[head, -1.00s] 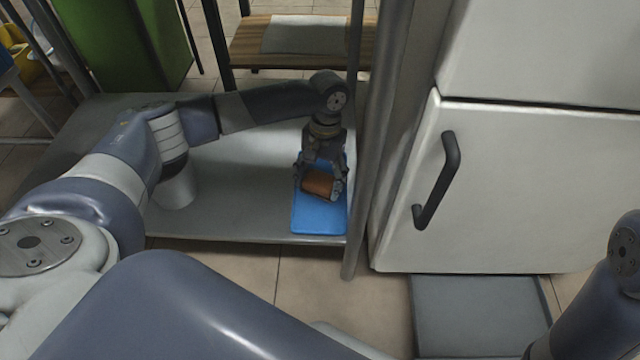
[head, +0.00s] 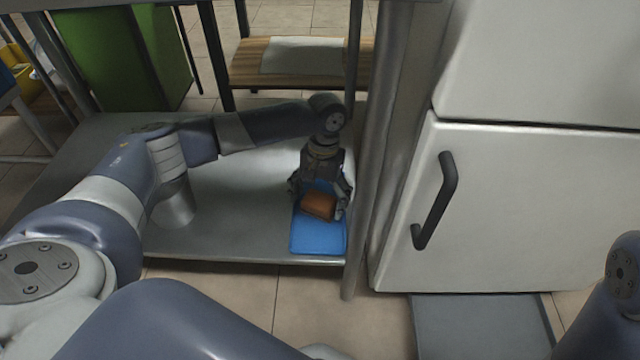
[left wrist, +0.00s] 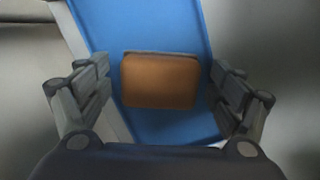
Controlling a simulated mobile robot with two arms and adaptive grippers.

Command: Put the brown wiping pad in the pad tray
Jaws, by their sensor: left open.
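The brown wiping pad (head: 318,206) lies on the blue pad tray (head: 318,241), on the low metal shelf. In the left wrist view the pad (left wrist: 160,81) sits between the spread fingers, with a gap on each side, and the blue tray (left wrist: 150,20) is under it. My left gripper (head: 320,194) is open, pointing down around the pad. The far part of the tray is partly hidden by the gripper in the head view. My right gripper is out of view; only part of my right arm shows at the lower right.
The metal shelf (head: 235,220) has a post (head: 362,200) just right of the tray. A metal cup-like container (head: 175,205) stands on the shelf at left, beside my left arm. A white fridge (head: 500,200) with a dark handle (head: 434,200) stands at right. The shelf's middle is clear.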

